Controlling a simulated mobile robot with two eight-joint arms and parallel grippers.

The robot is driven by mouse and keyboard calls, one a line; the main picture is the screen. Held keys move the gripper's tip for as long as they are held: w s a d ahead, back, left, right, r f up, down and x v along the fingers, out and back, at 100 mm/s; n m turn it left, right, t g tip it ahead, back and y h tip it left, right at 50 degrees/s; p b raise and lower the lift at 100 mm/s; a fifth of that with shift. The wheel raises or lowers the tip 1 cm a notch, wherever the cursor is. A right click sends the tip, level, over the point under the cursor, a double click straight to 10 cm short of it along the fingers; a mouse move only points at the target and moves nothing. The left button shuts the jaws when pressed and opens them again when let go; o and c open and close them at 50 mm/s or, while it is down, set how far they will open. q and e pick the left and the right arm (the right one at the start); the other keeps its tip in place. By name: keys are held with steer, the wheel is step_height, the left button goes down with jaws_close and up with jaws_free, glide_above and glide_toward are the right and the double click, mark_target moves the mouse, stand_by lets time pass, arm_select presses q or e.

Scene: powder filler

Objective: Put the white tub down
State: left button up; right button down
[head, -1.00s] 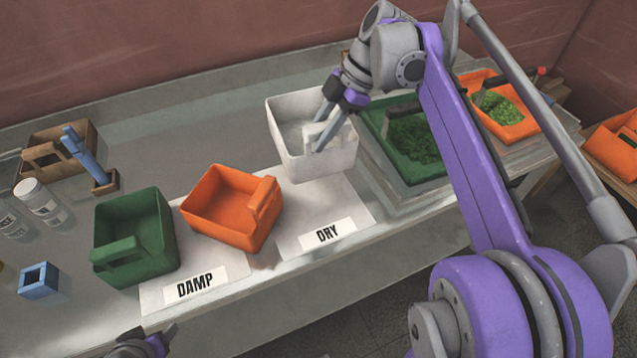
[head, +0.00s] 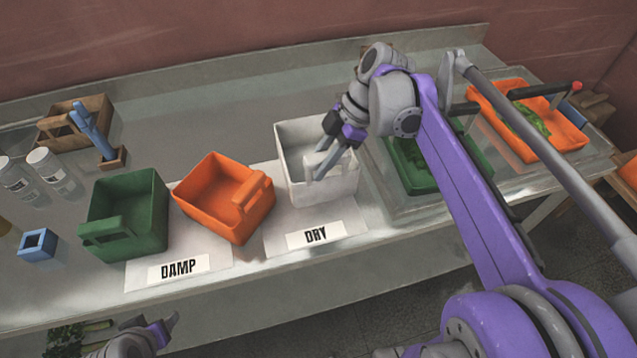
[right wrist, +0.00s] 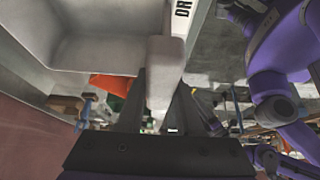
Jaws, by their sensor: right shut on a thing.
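The white tub (head: 290,145) is at the back of the white mat labelled DRY (head: 316,236), upright in the head view. My right gripper (head: 318,174) is shut on the tub's handle at its front right. In the right wrist view the tub (right wrist: 110,45) fills the upper left, and its handle (right wrist: 165,75) is between the two dark fingers. I cannot tell whether the tub's base touches the mat. My left gripper (head: 168,330) is low at the bottom left, away from the tubs; its jaws are unclear.
An orange tub (head: 210,205) stands left of the white tub, across the DRY mat and the mat labelled DAMP (head: 179,268). A green tub (head: 110,225) is further left. Another green tub (head: 470,155) and an orange tub (head: 570,135), both with green contents, are at right.

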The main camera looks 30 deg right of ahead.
mark_target(326, 176)
steer(key=shift+f, duration=3.45)
steer(key=shift+f, duration=0.2)
steer(key=c, duration=0.6)
jaws_free()
steer(key=shift+o, duration=0.2)
steer(key=shift+r, duration=0.15)
steer(key=v, duration=1.2)
steer(key=shift+d, duration=0.1)
